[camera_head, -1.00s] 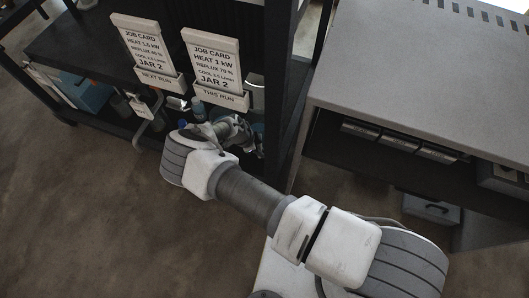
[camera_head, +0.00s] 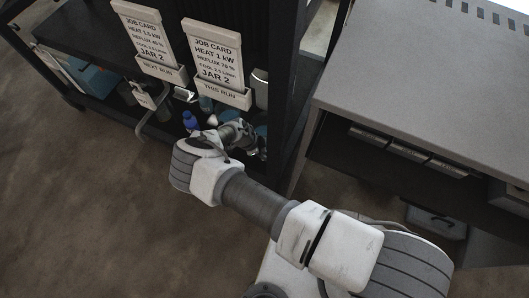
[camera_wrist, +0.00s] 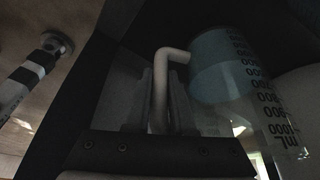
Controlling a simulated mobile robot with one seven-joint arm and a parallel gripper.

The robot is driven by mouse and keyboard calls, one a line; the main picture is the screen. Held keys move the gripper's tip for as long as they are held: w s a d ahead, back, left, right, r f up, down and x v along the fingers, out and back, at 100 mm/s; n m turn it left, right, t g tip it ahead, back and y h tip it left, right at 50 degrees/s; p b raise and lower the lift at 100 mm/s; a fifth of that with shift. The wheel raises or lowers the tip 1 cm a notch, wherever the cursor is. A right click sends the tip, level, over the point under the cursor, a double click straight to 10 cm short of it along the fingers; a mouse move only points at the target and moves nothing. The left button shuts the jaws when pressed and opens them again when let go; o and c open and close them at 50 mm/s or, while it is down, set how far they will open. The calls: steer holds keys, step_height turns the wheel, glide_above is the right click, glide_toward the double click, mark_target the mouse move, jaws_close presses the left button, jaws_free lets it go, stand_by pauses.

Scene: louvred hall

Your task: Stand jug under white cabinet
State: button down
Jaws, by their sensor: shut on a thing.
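The jug (camera_wrist: 232,85) is a clear vessel with dark mL graduations and a pale handle (camera_wrist: 160,90). It fills the right of the wrist view and seems to hold pale blue liquid. My gripper (camera_wrist: 160,95) is shut on the handle, one finger on each side. In the head view my gripper (camera_head: 250,138) is inside the dark shelf unit, below the job cards; the jug there is mostly hidden and hard to tell apart. I cannot make out a white cabinet.
Two job cards, NEXT RUN (camera_head: 150,40) and THIS RUN (camera_head: 216,62), hang on the dark shelf unit. A blue-capped bottle (camera_head: 190,121) stands near my gripper. A dark post (camera_head: 287,100) is close on the right, beside a grey-topped bench (camera_head: 420,70).

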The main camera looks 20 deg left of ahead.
steer(key=c, duration=0.8)
jaws_free()
steer(key=shift+o, duration=0.2)
steer(key=p+v, duration=0.3)
steer(key=v, duration=0.9)
steer(key=shift+p, duration=0.35)
